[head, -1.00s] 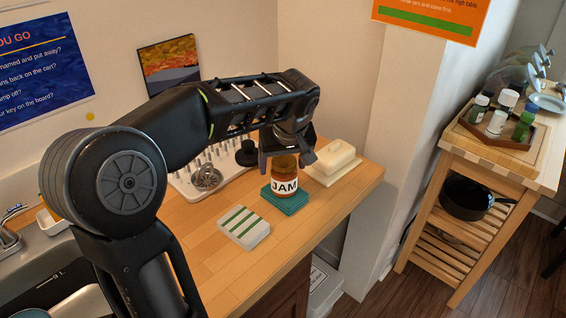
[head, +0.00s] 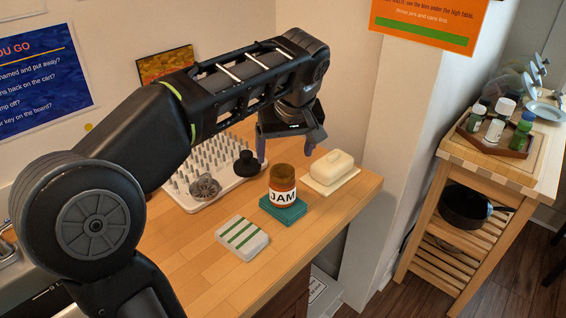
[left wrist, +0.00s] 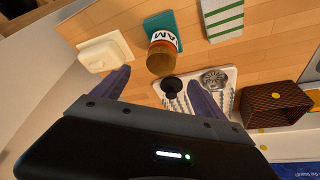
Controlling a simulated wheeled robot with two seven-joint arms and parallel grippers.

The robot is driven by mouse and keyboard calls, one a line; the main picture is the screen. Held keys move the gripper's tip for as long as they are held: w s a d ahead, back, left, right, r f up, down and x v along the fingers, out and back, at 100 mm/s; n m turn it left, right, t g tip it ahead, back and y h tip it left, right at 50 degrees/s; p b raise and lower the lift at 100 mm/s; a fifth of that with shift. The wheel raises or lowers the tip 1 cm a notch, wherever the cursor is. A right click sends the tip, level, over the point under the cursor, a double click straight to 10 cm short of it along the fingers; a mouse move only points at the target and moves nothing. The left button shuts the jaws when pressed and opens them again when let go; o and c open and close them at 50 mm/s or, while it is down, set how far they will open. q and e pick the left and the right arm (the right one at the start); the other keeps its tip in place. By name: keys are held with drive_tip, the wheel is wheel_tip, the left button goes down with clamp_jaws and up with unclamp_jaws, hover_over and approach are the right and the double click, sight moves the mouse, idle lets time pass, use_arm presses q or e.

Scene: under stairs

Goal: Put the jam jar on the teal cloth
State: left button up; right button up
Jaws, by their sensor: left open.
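The jam jar (head: 283,186) stands upright on the folded teal cloth (head: 283,211) on the wooden counter. It has a brown lid and a white JAM label. My left gripper (head: 287,150) is open and empty, above and behind the jar, apart from it. In the left wrist view, the jar (left wrist: 162,52) is beyond the spread fingertips (left wrist: 158,85), with the teal cloth (left wrist: 160,22) partly hidden behind it. My right gripper is not in view.
A cream butter dish (head: 333,167) stands right of the jar. A white pegged drying mat (head: 190,198) with a sink strainer and a black stopper lies to the left. A green-striped white cloth (head: 242,238) lies in front. A wooden cart (head: 463,149) stands at the right.

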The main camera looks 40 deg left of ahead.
use_arm(q)
drive_tip(key=shift+v, duration=1.05)
